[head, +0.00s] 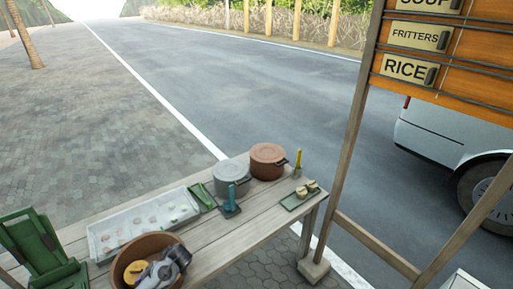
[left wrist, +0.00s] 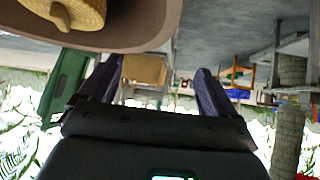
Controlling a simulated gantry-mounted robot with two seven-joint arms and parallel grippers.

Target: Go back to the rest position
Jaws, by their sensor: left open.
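A brown clay mortar (head: 153,241) stands at the near edge of the wooden table, with a yellow object (head: 136,272) inside it. In the left wrist view the mortar's rim (left wrist: 150,35) fills the upper left, with the ridged yellow object (left wrist: 68,14) in it. A grey gripper, which I take to be my left one (head: 170,264), is over the mortar's right side in the head view. In the left wrist view my left gripper's two dark fingers (left wrist: 160,68) are spread apart with nothing between them. My right gripper is in neither view.
A pale tray (head: 143,223) with small pieces lies behind the mortar. A grey pot (head: 231,178), a brown pot (head: 267,161) and a small green board (head: 299,199) stand farther right. A green folding chair-like object (head: 38,245) is at left. A wooden sign frame (head: 345,150) rises at right.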

